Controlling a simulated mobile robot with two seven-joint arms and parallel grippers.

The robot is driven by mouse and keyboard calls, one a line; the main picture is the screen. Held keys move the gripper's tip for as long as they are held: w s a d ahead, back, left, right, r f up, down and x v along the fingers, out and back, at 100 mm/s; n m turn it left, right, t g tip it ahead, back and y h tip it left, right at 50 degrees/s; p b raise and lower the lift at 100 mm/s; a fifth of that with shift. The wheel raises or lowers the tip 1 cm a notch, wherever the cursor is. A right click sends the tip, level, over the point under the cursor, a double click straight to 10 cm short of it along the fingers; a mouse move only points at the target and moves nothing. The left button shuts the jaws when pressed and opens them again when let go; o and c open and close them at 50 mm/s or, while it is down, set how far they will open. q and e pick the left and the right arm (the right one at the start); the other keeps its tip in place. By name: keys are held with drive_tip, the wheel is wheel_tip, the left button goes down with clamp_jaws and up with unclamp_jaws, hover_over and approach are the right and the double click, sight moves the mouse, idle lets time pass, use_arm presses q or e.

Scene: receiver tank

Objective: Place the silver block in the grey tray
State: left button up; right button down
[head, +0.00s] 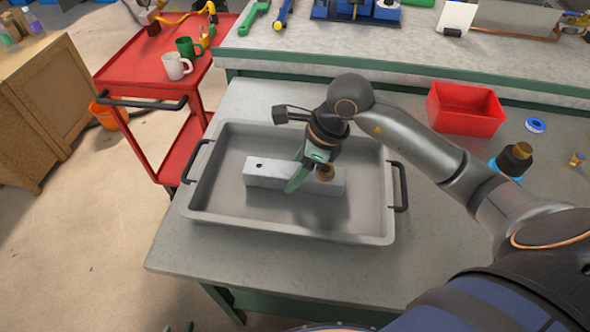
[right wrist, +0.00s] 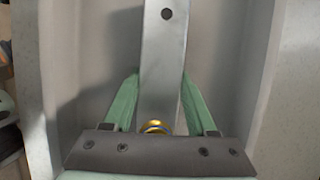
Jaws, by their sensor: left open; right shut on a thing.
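The silver block (head: 262,174) is a long bar with a dark hole near one end. It lies lengthwise within the walls of the grey tray (head: 290,230), low over its floor; I cannot tell whether it rests fully on it. My right gripper (head: 300,181) is shut on the block, its green fingers on either side. The right wrist view shows the block (right wrist: 165,55) between the fingers (right wrist: 158,105), with a brass-coloured fitting (right wrist: 155,127) near the gripper. Only the green fingertips of my left gripper (head: 179,327) show at the bottom edge, apart and empty.
The tray has black handles and stands on a grey worktop (head: 240,100). A red bin (head: 465,110), blue tape roll (head: 536,125) and dark bottle (head: 514,158) stand right. A red cart (head: 140,70) with two mugs stands left. A higher bench lies behind.

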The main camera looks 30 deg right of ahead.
drive_tip(key=shift+r, duration=0.1)
drive_tip(key=shift+c, duration=1)
unclamp_jaws()
drive_tip(key=shift+d+r, duration=0.1)
drive_tip(key=shift+r, duration=0.15)
drive_tip(key=p+v, duration=0.1)
drive_tip(key=v, duration=1)
drive_tip(key=shift+s+r, duration=0.2)
